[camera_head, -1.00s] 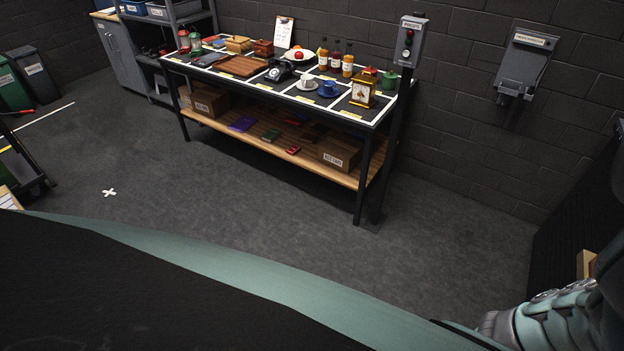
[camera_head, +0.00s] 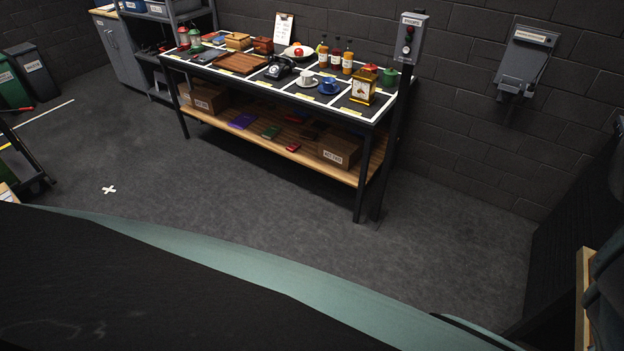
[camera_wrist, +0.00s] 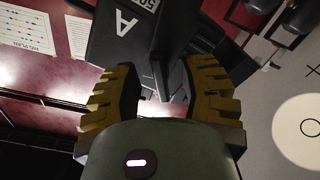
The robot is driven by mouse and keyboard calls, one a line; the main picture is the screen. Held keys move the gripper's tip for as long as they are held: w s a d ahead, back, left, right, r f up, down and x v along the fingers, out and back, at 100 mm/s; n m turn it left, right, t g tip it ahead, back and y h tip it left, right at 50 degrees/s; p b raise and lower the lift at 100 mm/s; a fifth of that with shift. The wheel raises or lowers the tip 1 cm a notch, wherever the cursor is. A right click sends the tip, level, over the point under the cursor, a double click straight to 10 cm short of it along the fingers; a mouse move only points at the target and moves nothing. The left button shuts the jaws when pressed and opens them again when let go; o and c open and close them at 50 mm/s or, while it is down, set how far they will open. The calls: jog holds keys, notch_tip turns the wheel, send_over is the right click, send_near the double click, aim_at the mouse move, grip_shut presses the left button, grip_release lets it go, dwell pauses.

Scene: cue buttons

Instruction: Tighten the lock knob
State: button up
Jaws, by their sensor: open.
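My gripper (camera_wrist: 162,82) shows in the wrist view, with its two ridged yellow-brown fingers apart. A dark part with an upright block (camera_wrist: 170,35) lies beyond and between the fingers; I cannot tell whether they touch it. A dark plate marked with a white A (camera_wrist: 127,22) is just left of that block. I cannot tell for certain which part is the lock knob; it may be hidden by the fingers.
In the wrist view, a grey panel with a white disc (camera_wrist: 305,130) is at right, and printed sheets (camera_wrist: 25,28) are at left on dark red. In the head view, a workbench (camera_head: 290,165) holds several items, and a dark wood-edged panel (camera_head: 583,300) stands at right.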

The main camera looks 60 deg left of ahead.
jog(key=shift+w+d, duration=0.25)
jog(key=shift+d, duration=0.1)
grip_shut()
dwell(0.4)
